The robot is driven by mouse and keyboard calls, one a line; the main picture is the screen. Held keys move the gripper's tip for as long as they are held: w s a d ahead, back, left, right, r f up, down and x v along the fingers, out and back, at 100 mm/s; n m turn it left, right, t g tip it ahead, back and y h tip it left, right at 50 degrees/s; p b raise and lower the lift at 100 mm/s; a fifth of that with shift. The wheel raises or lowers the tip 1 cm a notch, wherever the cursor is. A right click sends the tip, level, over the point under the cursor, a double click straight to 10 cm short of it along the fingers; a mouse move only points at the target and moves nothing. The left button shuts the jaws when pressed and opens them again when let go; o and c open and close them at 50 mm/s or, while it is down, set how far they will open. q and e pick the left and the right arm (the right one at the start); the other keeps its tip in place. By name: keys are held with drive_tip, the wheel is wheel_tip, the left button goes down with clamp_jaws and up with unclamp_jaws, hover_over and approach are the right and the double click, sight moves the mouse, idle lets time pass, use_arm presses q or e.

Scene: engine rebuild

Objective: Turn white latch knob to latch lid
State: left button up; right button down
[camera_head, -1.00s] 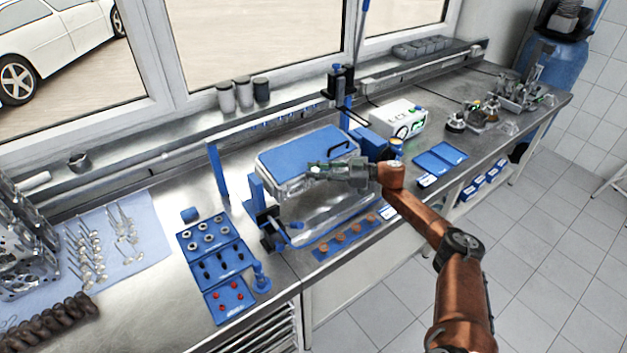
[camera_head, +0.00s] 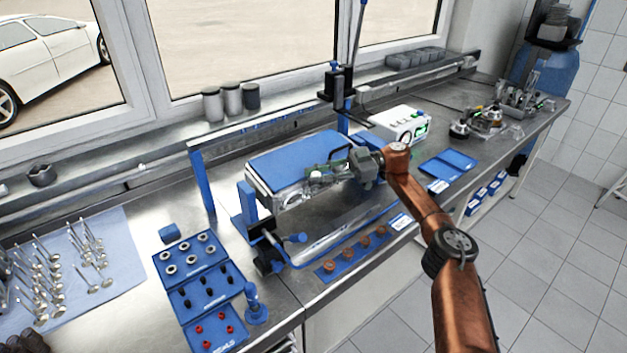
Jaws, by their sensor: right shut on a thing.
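The blue lid (camera_head: 285,160) lies over the clear-sided, blue-framed box (camera_head: 345,222) in the middle of the bench and looks down. My right gripper (camera_head: 315,174) reaches in from the right, low over the lid's front edge. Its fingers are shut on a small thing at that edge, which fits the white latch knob. The fingers hide the knob, so its turn angle cannot be told. My left gripper is not in view.
Blue trays of small parts (camera_head: 192,260) and a blue stand (camera_head: 255,305) are left of the box. A strip of copper-coloured parts (camera_head: 354,257) lies in front. A white device (camera_head: 400,125) stands behind right. Valves (camera_head: 90,255) lie on a cloth at left.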

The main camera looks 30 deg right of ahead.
sight(316, 174)
idle(0.3)
drive_tip(key=c, duration=1.7)
unclamp_jaws()
wheel_tip(316, 174, up, 10)
drive_tip(key=shift+f, duration=0.1)
